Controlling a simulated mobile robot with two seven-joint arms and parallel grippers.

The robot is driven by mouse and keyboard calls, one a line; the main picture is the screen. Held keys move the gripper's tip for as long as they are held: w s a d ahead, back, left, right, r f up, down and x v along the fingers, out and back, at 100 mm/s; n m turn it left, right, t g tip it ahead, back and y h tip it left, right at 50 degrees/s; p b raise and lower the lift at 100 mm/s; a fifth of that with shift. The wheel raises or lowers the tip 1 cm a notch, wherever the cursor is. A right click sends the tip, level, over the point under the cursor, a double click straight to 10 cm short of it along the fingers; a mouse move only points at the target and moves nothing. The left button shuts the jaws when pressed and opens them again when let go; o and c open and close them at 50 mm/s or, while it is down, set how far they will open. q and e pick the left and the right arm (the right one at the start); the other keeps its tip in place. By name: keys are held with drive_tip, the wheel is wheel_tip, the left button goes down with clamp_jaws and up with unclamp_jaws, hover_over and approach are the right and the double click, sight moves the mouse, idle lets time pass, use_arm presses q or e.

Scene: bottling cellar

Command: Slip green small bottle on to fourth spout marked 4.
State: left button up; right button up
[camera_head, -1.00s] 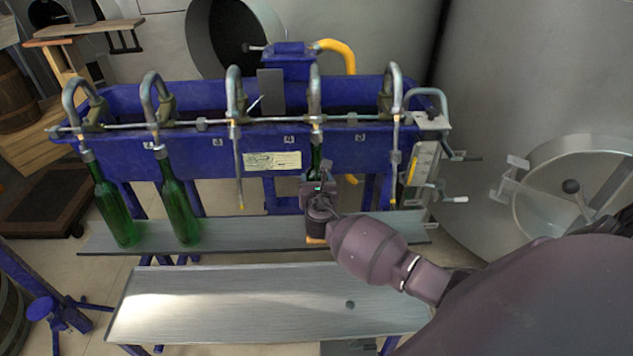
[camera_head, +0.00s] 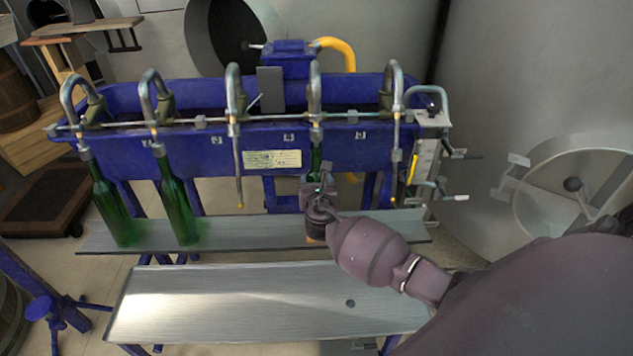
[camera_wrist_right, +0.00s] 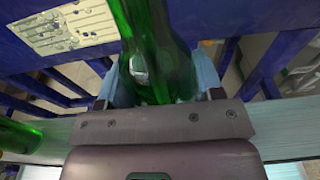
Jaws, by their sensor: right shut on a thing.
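My right gripper (camera_head: 318,205) is shut on a green bottle (camera_head: 315,160) below the fourth spout (camera_head: 315,95). The neck shows just under the spout's tube and looks in line with it; the gripper hides the lower body. I cannot tell how far the tube goes into the mouth. In the right wrist view the bottle (camera_wrist_right: 150,45) stands between the pale blue fingers of the gripper (camera_wrist_right: 157,82); its mouth is out of frame. My left gripper is not in view.
Two green bottles (camera_head: 112,208) (camera_head: 178,205) hang tilted on the two leftmost spouts. The third spout (camera_head: 238,165) and the rightmost spout (camera_head: 394,160) are empty. A metal shelf (camera_head: 260,232) runs below the spouts, with a bare metal bench (camera_head: 250,305) in front.

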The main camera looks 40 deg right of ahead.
drive_tip(key=shift+f+b, duration=0.3)
drive_tip(key=shift+f, duration=0.15)
idle(0.4)
drive_tip(key=o, duration=1.1)
drive_tip(key=shift+o, duration=0.4)
drive_tip(key=shift+s, duration=0.1)
drive_tip(key=p+v, duration=0.1)
drive_tip(key=v, duration=1)
drive_tip(key=shift+p, duration=0.35)
